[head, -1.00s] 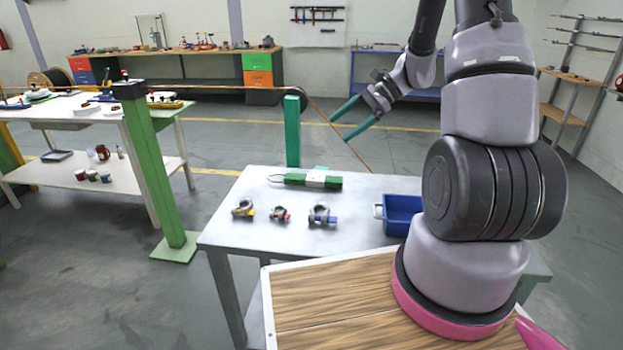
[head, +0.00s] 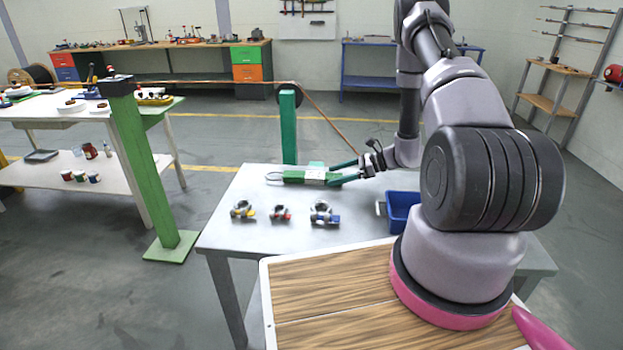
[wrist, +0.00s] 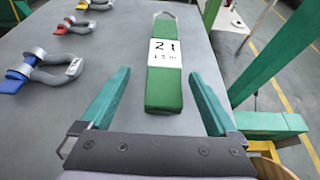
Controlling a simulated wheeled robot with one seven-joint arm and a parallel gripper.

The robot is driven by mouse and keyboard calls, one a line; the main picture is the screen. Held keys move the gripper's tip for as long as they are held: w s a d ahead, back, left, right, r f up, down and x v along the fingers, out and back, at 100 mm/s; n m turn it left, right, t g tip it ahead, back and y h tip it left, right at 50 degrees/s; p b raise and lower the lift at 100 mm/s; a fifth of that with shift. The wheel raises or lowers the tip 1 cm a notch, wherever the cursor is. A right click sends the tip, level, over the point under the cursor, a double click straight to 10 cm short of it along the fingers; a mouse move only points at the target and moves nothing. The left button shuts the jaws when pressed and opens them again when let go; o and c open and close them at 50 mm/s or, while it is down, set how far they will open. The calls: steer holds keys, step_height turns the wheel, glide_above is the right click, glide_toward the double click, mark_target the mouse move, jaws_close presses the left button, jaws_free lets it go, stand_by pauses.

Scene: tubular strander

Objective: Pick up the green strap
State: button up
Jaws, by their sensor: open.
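The green strap (head: 293,176) lies on the grey table as a flat green bar with a white label and a wire loop at its far left end. My gripper (head: 338,173) has teal fingers and is at the strap's right end. In the wrist view my gripper (wrist: 155,97) is open, with one finger on each side of the strap's near end and gaps between. Nothing is held. I cannot tell the exact height of the fingertips over the table.
Three shackles with yellow (head: 243,211), red (head: 280,214) and blue (head: 324,213) pins lie on the table (head: 225,235) in front of the strap. A blue bin (head: 401,208) stands to the right. A green post (head: 288,125) with a copper-coloured line stands behind the table.

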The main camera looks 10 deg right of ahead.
mark_target(322, 175)
steer(key=x, duration=0.5)
steer(key=shift+w+a+r, duration=0.25)
steer(key=shift+w+a, duration=0.15)
steer(key=shift+w, duration=0.1)
jaws_close()
